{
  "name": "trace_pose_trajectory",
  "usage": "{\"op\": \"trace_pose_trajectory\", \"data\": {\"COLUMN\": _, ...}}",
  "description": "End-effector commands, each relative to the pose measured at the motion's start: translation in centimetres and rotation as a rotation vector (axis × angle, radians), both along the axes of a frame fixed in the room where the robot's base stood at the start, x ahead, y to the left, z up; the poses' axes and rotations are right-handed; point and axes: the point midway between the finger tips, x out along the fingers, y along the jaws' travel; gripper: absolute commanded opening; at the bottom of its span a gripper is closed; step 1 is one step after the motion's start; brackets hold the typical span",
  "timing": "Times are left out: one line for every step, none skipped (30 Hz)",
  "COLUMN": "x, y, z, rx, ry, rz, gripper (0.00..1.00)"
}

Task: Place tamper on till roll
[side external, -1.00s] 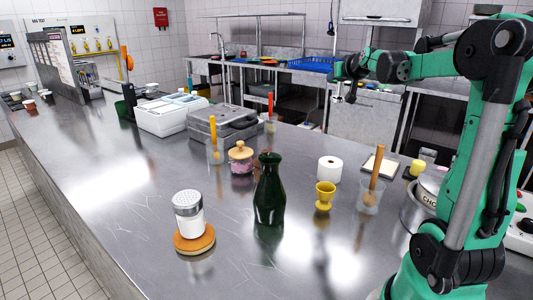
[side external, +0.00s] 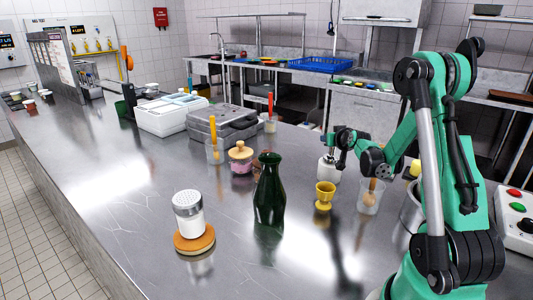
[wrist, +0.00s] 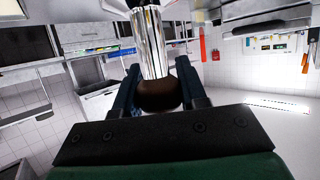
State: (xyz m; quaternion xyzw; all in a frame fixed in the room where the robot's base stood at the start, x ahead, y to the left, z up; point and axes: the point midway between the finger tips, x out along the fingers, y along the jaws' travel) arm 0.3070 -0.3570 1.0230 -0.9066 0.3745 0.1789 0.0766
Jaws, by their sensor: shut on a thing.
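The till roll (side external: 328,173) is a white roll standing upright on the steel counter in the side external view. The tamper (wrist: 151,45) shows in the wrist view as a shiny metal cylinder with a dark brown handle (wrist: 160,95). My gripper is shut on the handle, between two dark blue fingers. In the side external view the tamper's metal end is at the top of the roll. I cannot tell whether the two touch.
A yellow egg cup (side external: 324,196) stands just in front of the roll. A clear cup (side external: 368,197) with a wooden tool is to the right. A dark green bottle (side external: 269,190), a lidded jar (side external: 240,158) and a shaker (side external: 188,214) on a wooden disc (side external: 194,242) stand left.

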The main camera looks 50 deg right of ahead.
Motion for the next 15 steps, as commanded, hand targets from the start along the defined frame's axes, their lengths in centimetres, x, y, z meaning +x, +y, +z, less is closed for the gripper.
{"op": "trace_pose_trajectory", "data": {"x": 0.00, "y": 0.00, "z": -0.40, "rx": 0.000, "ry": 0.000, "rz": 0.000, "gripper": 0.00}}
{"op": "trace_pose_trajectory", "data": {"x": -0.01, "y": 0.01, "z": -0.53, "rx": 0.000, "ry": 0.000, "rz": 0.000, "gripper": 0.00}}
{"op": "trace_pose_trajectory", "data": {"x": -0.01, "y": 0.02, "z": -0.63, "rx": 0.000, "ry": 0.000, "rz": 0.000, "gripper": 0.00}}
{"op": "trace_pose_trajectory", "data": {"x": -0.01, "y": 0.02, "z": -0.65, "rx": 0.000, "ry": 0.000, "rz": 0.000, "gripper": 0.00}}
{"op": "trace_pose_trajectory", "data": {"x": -0.02, "y": 0.02, "z": -0.64, "rx": 0.000, "ry": 0.000, "rz": 0.000, "gripper": 0.00}}
{"op": "trace_pose_trajectory", "data": {"x": -0.01, "y": 0.02, "z": -0.63, "rx": 0.000, "ry": 0.000, "rz": 0.000, "gripper": 0.00}}
{"op": "trace_pose_trajectory", "data": {"x": -0.02, "y": 0.02, "z": -0.62, "rx": 0.000, "ry": 0.000, "rz": 0.000, "gripper": 0.00}}
{"op": "trace_pose_trajectory", "data": {"x": -0.02, "y": 0.02, "z": -0.62, "rx": 0.000, "ry": 0.000, "rz": 0.000, "gripper": 0.00}}
{"op": "trace_pose_trajectory", "data": {"x": -0.02, "y": 0.02, "z": -0.62, "rx": 0.000, "ry": 0.000, "rz": 0.000, "gripper": 0.00}}
{"op": "trace_pose_trajectory", "data": {"x": -0.01, "y": 0.02, "z": -0.63, "rx": 0.000, "ry": 0.000, "rz": 0.000, "gripper": 0.00}}
{"op": "trace_pose_trajectory", "data": {"x": -0.01, "y": 0.02, "z": -0.67, "rx": 0.000, "ry": 0.000, "rz": 0.000, "gripper": 0.00}}
{"op": "trace_pose_trajectory", "data": {"x": 0.00, "y": 0.01, "z": -0.79, "rx": 0.000, "ry": 0.000, "rz": 0.000, "gripper": 0.00}}
{"op": "trace_pose_trajectory", "data": {"x": -0.01, "y": 0.01, "z": -0.87, "rx": 0.000, "ry": 0.000, "rz": 0.000, "gripper": 0.00}}
{"op": "trace_pose_trajectory", "data": {"x": -0.01, "y": 0.02, "z": -0.84, "rx": 0.000, "ry": 0.000, "rz": 0.000, "gripper": 0.45}}
{"op": "trace_pose_trajectory", "data": {"x": -0.02, "y": 0.02, "z": -0.82, "rx": 0.000, "ry": 0.000, "rz": 0.000, "gripper": 0.56}}
